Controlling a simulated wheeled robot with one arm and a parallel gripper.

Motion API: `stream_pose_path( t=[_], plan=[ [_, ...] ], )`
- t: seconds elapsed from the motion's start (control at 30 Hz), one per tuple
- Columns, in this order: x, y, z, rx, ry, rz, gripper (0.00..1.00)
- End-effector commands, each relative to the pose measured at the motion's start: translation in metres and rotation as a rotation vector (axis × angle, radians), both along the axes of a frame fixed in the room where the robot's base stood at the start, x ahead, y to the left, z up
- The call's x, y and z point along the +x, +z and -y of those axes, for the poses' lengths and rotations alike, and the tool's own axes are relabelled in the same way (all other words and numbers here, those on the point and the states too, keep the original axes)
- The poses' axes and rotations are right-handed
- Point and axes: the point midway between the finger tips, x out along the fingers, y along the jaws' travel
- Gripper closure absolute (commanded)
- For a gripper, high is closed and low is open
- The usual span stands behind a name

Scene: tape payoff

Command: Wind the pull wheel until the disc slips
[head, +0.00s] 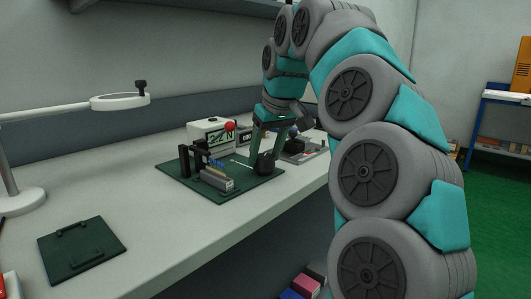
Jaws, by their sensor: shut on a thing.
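A dark green base plate (185,185) on the bench carries a small rig. On it are a black upright frame (198,158), a grey and tan block (216,179) and a thin pale rod or strip (241,164). A dark rounded part (265,164), seemingly the pull wheel, sits at the plate's right side. My gripper (257,152) reaches down from above and is shut at this part. The exact grip point and far finger are hard to make out. I cannot make out the disc.
A white box with a green readout, apparently "2.4 N" (206,133), and a red ball (230,126) are behind the rig. A grey tray (305,153) is to the right. A ring lamp (120,101) and green plate (82,250) are left. The bench front is clear.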

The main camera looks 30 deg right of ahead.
Motion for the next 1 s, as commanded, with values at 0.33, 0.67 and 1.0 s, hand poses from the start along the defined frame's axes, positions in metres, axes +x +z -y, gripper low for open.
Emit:
stream_pose_path(
  t=[0.33,0.67,1.0],
  plan=[
    [0.0001,-0.0001,0.0,-0.001,-0.001,0.0,0.94],
    [0.0002,-0.0029,-0.0001,-0.002,-0.09,-0.001,0.94],
    [0.0015,-0.0035,-0.0011,-0.004,-0.367,0.003,0.94]
  ],
)
